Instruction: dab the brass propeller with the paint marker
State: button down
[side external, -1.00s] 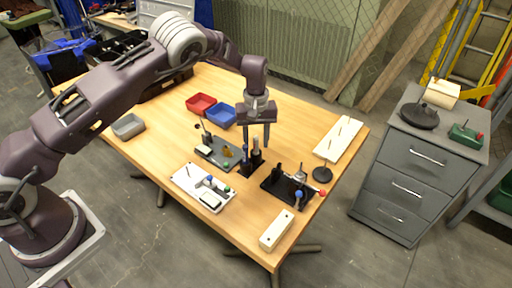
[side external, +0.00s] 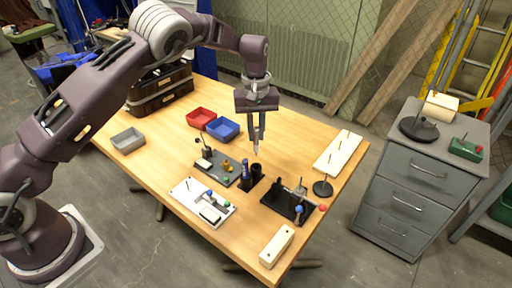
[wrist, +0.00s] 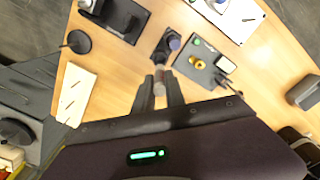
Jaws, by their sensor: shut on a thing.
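The brass propeller (side external: 226,163) sits on a dark grey plate (side external: 212,169); it shows as a small gold shape in the wrist view (wrist: 197,63). My gripper (side external: 256,140) is shut on the paint marker (side external: 256,151), whose pale tip points down from between the fingers. In the wrist view the marker (wrist: 159,88) shows end-on between them. My gripper is above the table, behind and to the right of the propeller in the side view, and apart from it. The black marker stand (side external: 250,183) is below, with a blue-topped item (side external: 245,169) in one holder.
A white plate (side external: 190,201) and a black fixture (side external: 278,202) with a blue and a red knob stand in front. A red bin (side external: 201,118) and a blue bin (side external: 222,129) are behind. A pegged white board (side external: 338,150) lies right.

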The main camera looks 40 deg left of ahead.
jog(key=shift+r, duration=0.65)
jog(key=s+a+f, duration=0.4)
jog(key=a+f, duration=0.1)
jog(key=a, duration=0.3)
jog(key=shift+a+f, duration=0.1)
jog(key=shift+f, duration=0.65)
dwell(2.4)
notch_tip(320, 180, up, 5)
jog(key=shift+r, duration=0.1)
dwell(0.5)
